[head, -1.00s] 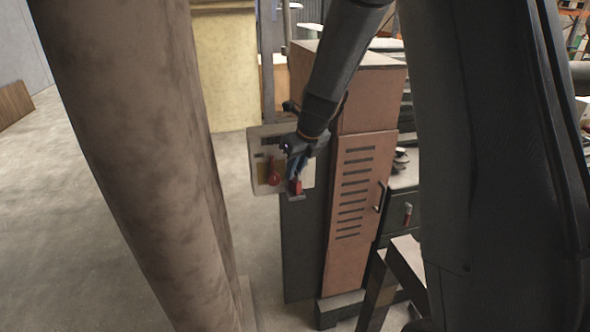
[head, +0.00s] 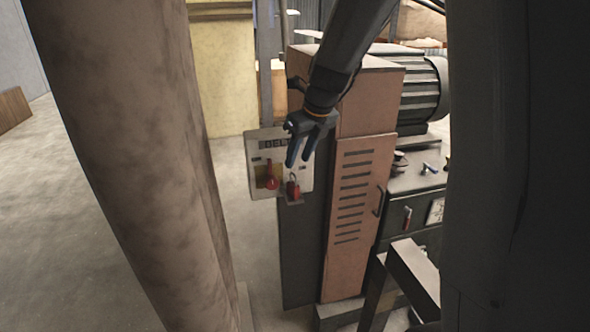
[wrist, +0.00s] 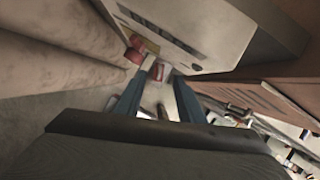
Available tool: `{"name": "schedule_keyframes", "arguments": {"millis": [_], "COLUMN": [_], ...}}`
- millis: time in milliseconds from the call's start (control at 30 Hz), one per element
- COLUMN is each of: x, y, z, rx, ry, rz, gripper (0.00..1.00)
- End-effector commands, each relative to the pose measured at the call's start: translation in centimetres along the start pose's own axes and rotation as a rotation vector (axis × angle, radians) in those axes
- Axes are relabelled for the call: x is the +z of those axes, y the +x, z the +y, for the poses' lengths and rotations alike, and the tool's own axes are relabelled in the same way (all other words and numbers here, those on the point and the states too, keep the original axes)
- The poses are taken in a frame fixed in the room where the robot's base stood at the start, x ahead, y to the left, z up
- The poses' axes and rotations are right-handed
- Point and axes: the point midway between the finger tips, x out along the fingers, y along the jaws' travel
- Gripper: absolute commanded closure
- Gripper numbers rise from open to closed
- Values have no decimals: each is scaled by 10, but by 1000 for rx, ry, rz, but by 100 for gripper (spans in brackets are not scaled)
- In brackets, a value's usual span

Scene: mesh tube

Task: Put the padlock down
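In the wrist view my open fingers (wrist: 160,68) reach toward the panel (wrist: 185,40). The red padlock (wrist: 157,72) shows beyond and between the fingertips there, partly small and blurred.
A red handle (head: 270,178) hangs on the panel left of the padlock. A tall brown cabinet (head: 357,200) with a slotted door stands right of it. A thick column (head: 140,160) rises at the left. A workbench (head: 415,180) stands at the right.

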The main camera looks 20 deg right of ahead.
Motion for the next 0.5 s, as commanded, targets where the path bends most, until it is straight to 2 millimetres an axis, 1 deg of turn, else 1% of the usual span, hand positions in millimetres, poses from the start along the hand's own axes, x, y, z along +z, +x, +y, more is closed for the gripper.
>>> {"name": "schedule_keyframes", "arguments": {"millis": [33,100,233,400,467,500], "x": [1,0,0,-2,-7,-12], "y": [-9,-20,-36,-44,-44,-42], "z": [0,0,0,1,3,6], "rx": [-2,-2,0,-1,-2,-3], "ry": [0,-1,0,-21,-71,-126], "rz": [-4,-3,-2,3,9,15], "gripper": [65,65,65,65,65,65]}}
